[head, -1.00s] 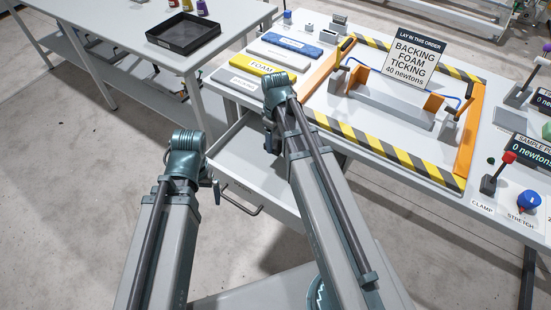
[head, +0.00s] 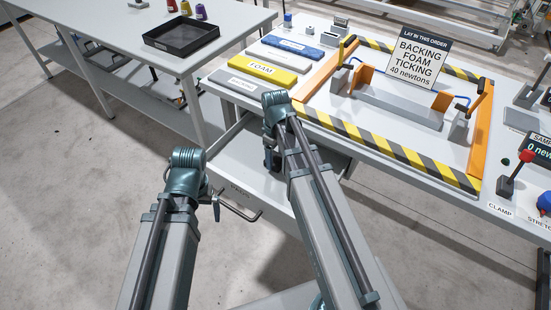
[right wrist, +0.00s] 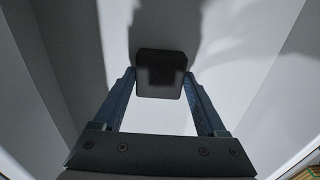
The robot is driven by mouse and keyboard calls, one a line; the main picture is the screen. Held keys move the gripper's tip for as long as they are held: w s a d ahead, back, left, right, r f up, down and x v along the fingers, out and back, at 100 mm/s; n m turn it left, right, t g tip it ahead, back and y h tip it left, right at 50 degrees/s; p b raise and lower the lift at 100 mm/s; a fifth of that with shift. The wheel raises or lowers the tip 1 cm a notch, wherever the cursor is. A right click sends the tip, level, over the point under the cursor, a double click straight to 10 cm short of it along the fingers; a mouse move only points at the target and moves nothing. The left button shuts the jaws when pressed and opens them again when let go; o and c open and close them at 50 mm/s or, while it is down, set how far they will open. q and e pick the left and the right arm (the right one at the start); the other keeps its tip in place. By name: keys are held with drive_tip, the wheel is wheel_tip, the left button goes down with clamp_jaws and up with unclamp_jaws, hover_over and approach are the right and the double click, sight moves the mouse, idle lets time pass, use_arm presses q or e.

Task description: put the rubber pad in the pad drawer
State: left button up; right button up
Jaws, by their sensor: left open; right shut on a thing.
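The rubber pad is a small black block (right wrist: 160,82) in the right wrist view. My right gripper (right wrist: 160,92) is shut on it, with one finger on each side. The pad is over the pale floor of the open pad drawer (head: 228,160), with drawer walls on both sides. In the head view my right gripper (head: 271,160) is over the drawer, mostly hidden by my arm, and the pad cannot be made out. My left gripper (head: 217,208) is open at the left end of the drawer handle (head: 243,214); whether it touches the handle is unclear.
The drawer sticks out under the worktable. On the table are a yellow foam slab (head: 268,68), other slabs, a striped frame (head: 390,150) and an order sign (head: 417,62). A side table with a black tray (head: 181,36) stands at the back left.

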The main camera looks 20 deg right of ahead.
sight(276, 159)
drive_tip(key=shift+f, duration=0.1)
drive_tip(key=o, duration=1.4)
wheel_tip(276, 159, up, 12)
drive_tip(key=p, duration=1.2)
wheel_tip(276, 159, down, 12)
drive_tip(key=b, duration=1.2)
